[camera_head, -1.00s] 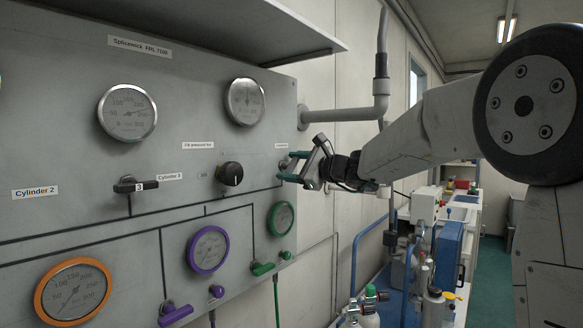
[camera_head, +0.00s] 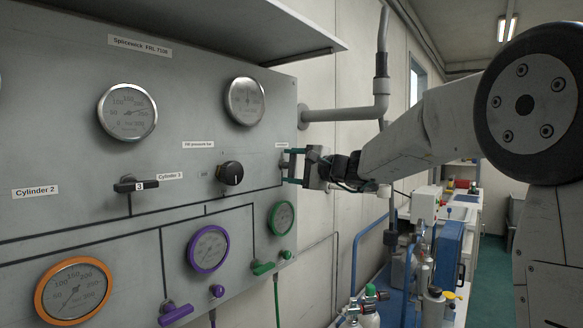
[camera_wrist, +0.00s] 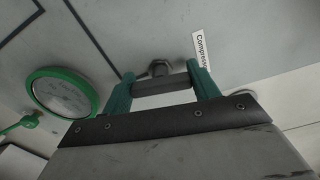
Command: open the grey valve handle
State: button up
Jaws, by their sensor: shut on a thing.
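My gripper (camera_head: 291,166) is at the right edge of the grey panel, its green fingers pointing at the panel below a small label. In the wrist view, the two green fingers of my gripper (camera_wrist: 163,88) stand on either side of the grey valve handle (camera_wrist: 163,84) and are shut on its ends. The handle is a short dark grey bar, and its round stem (camera_wrist: 160,67) meets the panel just beyond it. In the head view the fingers mostly hide the handle.
A label reading "Compress…" (camera_wrist: 201,50) is beside the handle. A green-rimmed gauge (camera_head: 282,218) is below, and a black knob (camera_head: 231,173) is to the left. A grey pipe (camera_head: 345,114) runs above my gripper. Blue equipment (camera_head: 449,250) stands at the lower right.

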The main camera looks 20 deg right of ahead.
jog(key=shift+a+f, duration=0.1)
dwell(0.3)
jog(key=o, duration=1)
jog(key=shift+s, duration=0.15)
jog(key=shift+s+d, duration=0.25)
jog(key=shift+d, duration=0.1)
jog(key=v, duration=0.7)
jog(key=shift+a, duration=0.1)
